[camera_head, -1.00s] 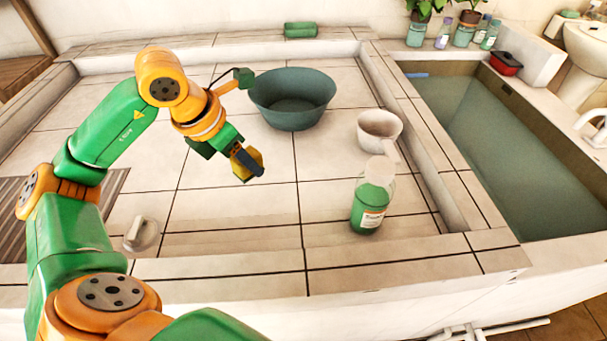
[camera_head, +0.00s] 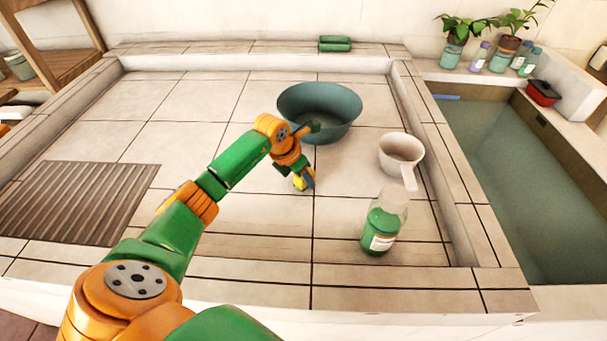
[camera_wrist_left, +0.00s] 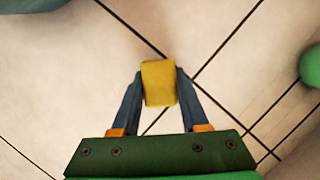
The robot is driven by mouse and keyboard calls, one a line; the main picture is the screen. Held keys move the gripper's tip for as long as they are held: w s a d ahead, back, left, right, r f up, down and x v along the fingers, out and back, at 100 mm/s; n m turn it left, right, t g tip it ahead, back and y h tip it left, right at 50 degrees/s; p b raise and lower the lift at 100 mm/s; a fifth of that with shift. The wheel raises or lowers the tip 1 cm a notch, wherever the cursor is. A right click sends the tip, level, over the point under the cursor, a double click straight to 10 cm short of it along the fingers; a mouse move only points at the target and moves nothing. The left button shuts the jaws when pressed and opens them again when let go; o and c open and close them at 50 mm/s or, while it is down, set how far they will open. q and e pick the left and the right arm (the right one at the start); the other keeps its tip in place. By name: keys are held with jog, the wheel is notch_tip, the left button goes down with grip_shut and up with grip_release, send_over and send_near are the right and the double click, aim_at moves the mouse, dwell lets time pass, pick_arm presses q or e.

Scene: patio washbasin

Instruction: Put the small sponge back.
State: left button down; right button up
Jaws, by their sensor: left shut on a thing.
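The small sponge is a yellow block (camera_wrist_left: 159,83), seen in the left wrist view between the two fingers of my left gripper (camera_wrist_left: 157,88). The gripper is shut on it. In the head view the left gripper (camera_head: 304,182) hangs over the tiled counter, in front of the teal basin, and only a bit of the yellow sponge (camera_head: 298,183) shows beside the fingers. Its height above the tiles is hard to tell. My right gripper is in neither view.
A teal basin (camera_head: 320,111) stands behind the gripper. A white dipper (camera_head: 401,151) and a green bottle (camera_head: 381,222) stand to the right. A ribbed drain mat (camera_head: 78,203) lies at left. A green block (camera_head: 335,43) rests on the back ledge. A water-filled trough (camera_head: 510,170) is at far right.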

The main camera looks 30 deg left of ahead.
pick_arm(q)
jog(key=shift+f, duration=0.1)
jog(key=shift+f, duration=0.15)
jog(key=shift+c, duration=2.1)
grip_release()
jog(key=shift+r, duration=0.4)
jog(key=v, duration=1.1)
jog(key=shift+s+r, duration=0.25)
jog(key=shift+r, duration=0.05)
jog(key=shift+a, duration=0.1)
